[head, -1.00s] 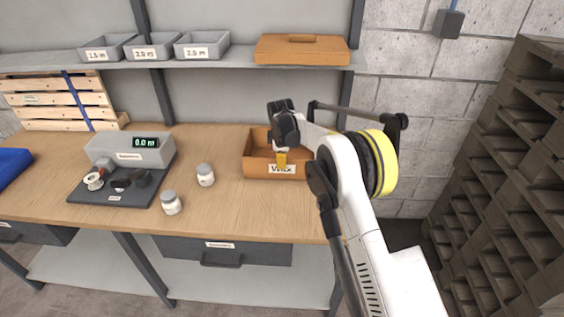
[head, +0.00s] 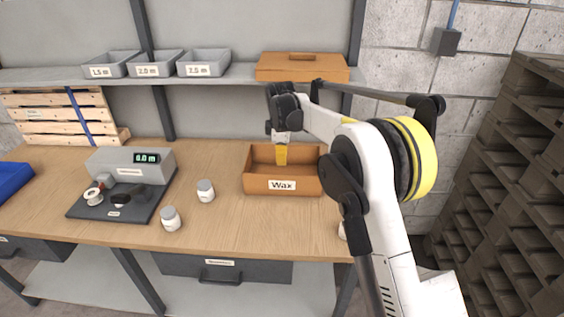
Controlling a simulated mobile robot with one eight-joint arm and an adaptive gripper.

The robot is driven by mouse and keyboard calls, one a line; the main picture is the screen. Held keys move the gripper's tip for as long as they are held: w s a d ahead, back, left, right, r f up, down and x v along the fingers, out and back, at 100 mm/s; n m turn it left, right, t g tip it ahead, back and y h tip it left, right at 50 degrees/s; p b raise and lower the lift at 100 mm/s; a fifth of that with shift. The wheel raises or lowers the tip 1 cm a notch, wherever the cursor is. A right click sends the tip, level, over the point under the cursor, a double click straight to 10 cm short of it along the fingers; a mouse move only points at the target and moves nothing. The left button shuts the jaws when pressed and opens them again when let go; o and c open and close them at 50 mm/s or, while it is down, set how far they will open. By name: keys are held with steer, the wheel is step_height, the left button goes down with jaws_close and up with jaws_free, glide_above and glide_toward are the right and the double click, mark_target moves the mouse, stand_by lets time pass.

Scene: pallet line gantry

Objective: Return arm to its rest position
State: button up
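My arm (head: 385,215) is white with black joints and a large yellow ring. It rises at the right and bends back left over the workbench. My gripper (head: 281,155) hangs downward above the open orange box labelled Wax (head: 255,185), seen end-on and small. A yellow piece shows at its lower end; I cannot tell whether this is the fingers or something held. Whether the fingers are open is not clear. The box's inside looks empty where visible.
Two white jars (head: 205,190) (head: 170,218) and a grey measuring device (head: 130,165) stand on the bench (head: 225,222) to the left. A pale object (head: 342,230) is partly hidden by my arm. Shelf bins (head: 203,65) and an orange lid (head: 302,68) are above. Stacked pallets (head: 505,170) stand right.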

steer(key=s+d+r+m+t, duration=0.1)
steer(key=s+d+r+m, duration=0.3)
steer(key=s+d+r, duration=0.35)
steer(key=s+d+r+m+t, duration=0.1)
steer(key=s+d+r+m, duration=0.35)
steer(key=s+r, duration=0.45)
steer(key=s+d+f+m, duration=0.2)
steer(key=s+d+m, duration=0.1)
steer(key=s, duration=0.5)
steer(key=s+d+f+m+t, duration=0.1)
steer(key=s+d+f+m, duration=0.2)
steer(key=s, duration=0.6)
steer(key=s+d+f+m+t, duration=0.1)
steer(key=s+d+f+m, duration=0.2)
steer(key=s, duration=0.6)
steer(key=shift+s+b, duration=0.2)
steer(key=shift+b, duration=0.2)
